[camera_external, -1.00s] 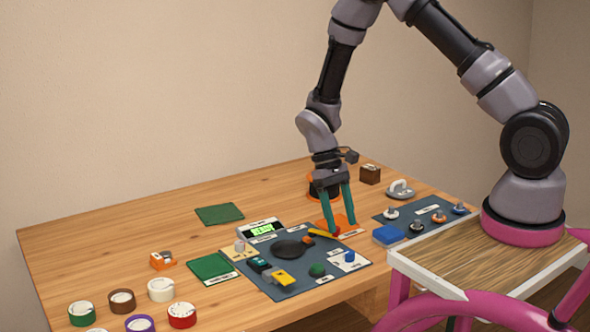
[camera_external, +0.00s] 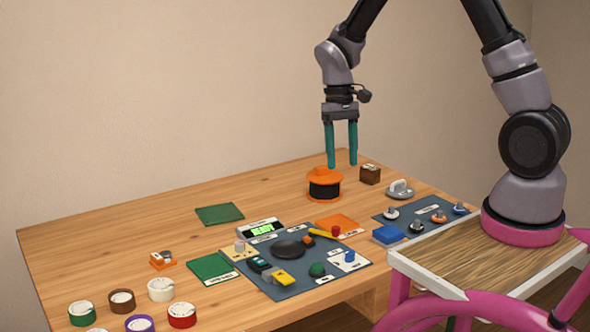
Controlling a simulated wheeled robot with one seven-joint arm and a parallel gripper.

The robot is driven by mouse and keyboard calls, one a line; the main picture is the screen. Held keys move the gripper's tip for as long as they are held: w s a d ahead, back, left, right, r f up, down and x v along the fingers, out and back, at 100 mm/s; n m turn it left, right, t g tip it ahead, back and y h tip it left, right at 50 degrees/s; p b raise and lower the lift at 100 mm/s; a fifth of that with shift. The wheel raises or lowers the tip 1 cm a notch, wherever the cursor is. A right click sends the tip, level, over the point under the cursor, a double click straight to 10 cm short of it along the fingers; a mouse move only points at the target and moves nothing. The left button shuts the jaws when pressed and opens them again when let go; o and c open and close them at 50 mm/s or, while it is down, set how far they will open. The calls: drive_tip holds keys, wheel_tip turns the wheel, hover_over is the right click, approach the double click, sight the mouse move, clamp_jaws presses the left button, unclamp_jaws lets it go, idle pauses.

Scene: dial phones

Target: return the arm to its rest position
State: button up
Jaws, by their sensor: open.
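My gripper (camera_external: 342,164) has two teal fingers pointing straight down. They are apart with nothing between them. It hangs in the air over the back right of the wooden table (camera_external: 120,220), above or behind an orange and black round device (camera_external: 325,185). My arm rises from its pink-ringed base at the right and bends over the top edge of the picture, where its elbow is out of view.
A dark mat (camera_external: 345,271) holds a black disc, a yellow block and small parts. A display (camera_external: 262,229) stands behind it. An orange pad (camera_external: 337,223), blue block (camera_external: 387,235), brown box (camera_external: 370,174) and second mat (camera_external: 385,217) lie rightward.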

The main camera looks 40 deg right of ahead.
drive_tip(key=s+d+r+m+t+y, duration=0.1)
drive_tip(key=s+d+r+t, duration=0.15)
drive_tip(key=r, duration=0.65)
drive_tip(key=s+d+r+m+t, duration=0.1)
drive_tip(key=s+d+r+t, duration=0.15)
drive_tip(key=r, duration=0.55)
drive_tip(key=s+d+r+m+t, duration=0.1)
drive_tip(key=s+d+r+t, duration=0.3)
drive_tip(key=s+r, duration=0.6)
drive_tip(key=shift+s+d+r+m+t, duration=0.15)
drive_tip(key=shift+s+d+m+t, duration=0.2)
drive_tip(key=shift+s, duration=0.75)
